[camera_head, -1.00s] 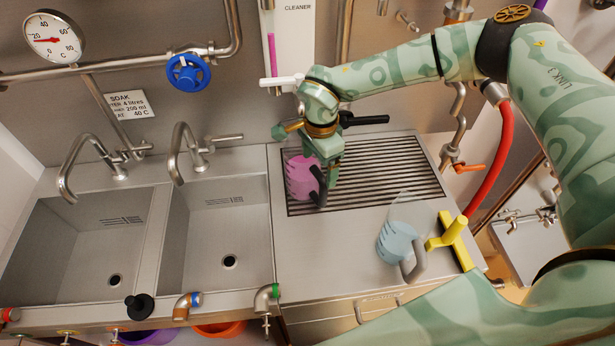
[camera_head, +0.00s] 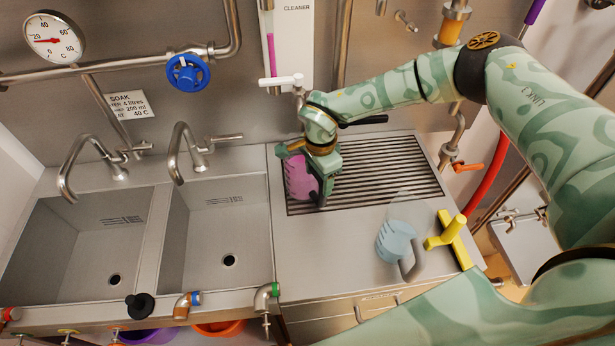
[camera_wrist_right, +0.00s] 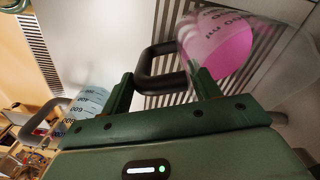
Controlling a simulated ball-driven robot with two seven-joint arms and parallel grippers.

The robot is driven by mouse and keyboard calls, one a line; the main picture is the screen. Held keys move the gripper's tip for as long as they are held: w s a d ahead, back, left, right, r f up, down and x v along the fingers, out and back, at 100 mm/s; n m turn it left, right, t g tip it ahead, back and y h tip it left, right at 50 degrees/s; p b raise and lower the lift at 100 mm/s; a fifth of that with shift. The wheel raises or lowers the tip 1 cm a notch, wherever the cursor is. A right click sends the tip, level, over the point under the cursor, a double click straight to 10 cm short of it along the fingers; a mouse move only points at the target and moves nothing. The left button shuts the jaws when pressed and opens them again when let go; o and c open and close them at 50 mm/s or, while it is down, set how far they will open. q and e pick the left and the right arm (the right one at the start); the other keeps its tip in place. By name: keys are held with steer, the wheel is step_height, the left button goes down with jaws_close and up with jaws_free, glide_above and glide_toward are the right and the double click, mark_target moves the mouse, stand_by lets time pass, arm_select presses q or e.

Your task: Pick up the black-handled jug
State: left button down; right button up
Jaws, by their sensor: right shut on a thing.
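The black-handled jug (camera_head: 299,178) is clear with pink liquid. It is at the left end of the drain grate, by the sink edge. My right gripper (camera_head: 318,190) is over its right side, shut on its handle. In the right wrist view the black handle (camera_wrist_right: 160,66) lies between the two green fingers, and the pink-filled jug (camera_wrist_right: 222,45) is beyond the right finger. The gripper hides part of the jug in the head view, and I cannot tell whether its base touches the grate. My left gripper is not in view.
Two sinks with curved taps are on the left. A white dispenser tap (camera_head: 281,80) and a black lever (camera_head: 364,120) are behind my gripper.

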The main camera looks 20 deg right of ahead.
steer(key=shift+w+r, duration=0.1)
steer(key=shift+r, duration=0.05)
steer(key=shift+r, duration=1.75)
steer(key=shift+s+a+b, duration=0.3)
steer(key=shift+s+a, duration=0.8)
steer(key=shift+s, duration=3.1)
steer(key=shift+s+a+b, duration=0.3)
steer(key=shift+s+a, duration=0.8)
steer(key=shift+s, duration=3.1)
steer(key=r+p, duration=0.2)
steer(key=r, duration=0.1)
steer(key=r+p, duration=0.1)
steer(key=shift+s+a+r, duration=0.1)
steer(key=shift+s+r, duration=0.3)
